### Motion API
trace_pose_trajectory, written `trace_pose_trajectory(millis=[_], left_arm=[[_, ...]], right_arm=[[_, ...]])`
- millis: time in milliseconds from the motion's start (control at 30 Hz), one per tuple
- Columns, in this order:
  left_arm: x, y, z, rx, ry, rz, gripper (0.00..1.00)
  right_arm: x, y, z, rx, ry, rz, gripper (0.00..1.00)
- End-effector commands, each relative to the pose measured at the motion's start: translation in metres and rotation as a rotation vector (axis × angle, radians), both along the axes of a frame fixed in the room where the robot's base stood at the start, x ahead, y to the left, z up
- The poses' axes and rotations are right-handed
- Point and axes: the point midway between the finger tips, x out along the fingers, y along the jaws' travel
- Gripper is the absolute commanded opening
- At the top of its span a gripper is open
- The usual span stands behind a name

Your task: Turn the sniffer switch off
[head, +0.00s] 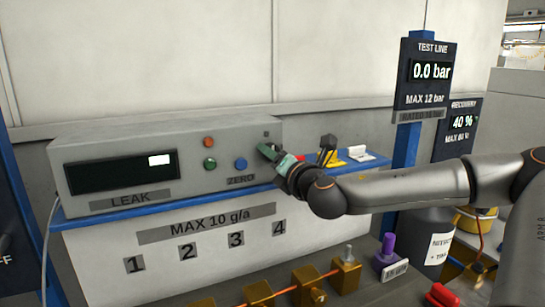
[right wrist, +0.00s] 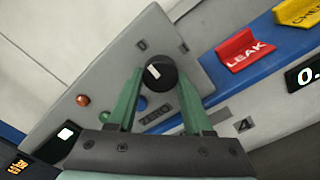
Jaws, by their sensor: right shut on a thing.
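The sniffer is a grey box (head: 110,148) with a dark LEAK display, on a blue-edged bench. Its switch is a black round knob (right wrist: 161,73) with a white mark, at the right end of the front panel in the right wrist view. Two small labels sit by the knob. My right gripper (head: 272,156) is at the panel's right end, its green fingers hiding the knob in the head view. In the right wrist view the fingers (right wrist: 158,92) close on the knob from both sides. My left gripper is not in view.
A red button (head: 209,142), a green button (head: 210,163) and a blue ZERO button (head: 240,164) are left of my gripper. A red LEAK tag (right wrist: 247,50) and yellow tag (right wrist: 298,12) stand right of the box. Brass fittings (head: 308,285) are in front.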

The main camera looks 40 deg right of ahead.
Motion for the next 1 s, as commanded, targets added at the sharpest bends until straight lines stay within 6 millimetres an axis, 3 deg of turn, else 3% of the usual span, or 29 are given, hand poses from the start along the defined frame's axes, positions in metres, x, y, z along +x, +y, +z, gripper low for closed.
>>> trace_pose_trajectory(millis=[133,167,400,767,1000], left_arm=[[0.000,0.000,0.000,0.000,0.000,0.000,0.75],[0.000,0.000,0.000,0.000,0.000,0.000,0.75],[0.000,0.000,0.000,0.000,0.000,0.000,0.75],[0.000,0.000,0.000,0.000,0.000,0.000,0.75],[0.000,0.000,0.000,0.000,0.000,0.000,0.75]], right_arm=[[0.000,0.000,0.000,-0.005,0.001,-0.001,0.00],[0.000,0.000,0.000,-0.005,0.001,-0.001,0.52],[0.000,0.000,0.000,-0.003,0.000,-0.001,0.79],[-0.002,0.001,0.000,-0.001,-0.001,0.000,0.81],[-0.016,0.004,0.002,0.000,-0.004,-0.001,0.81]])
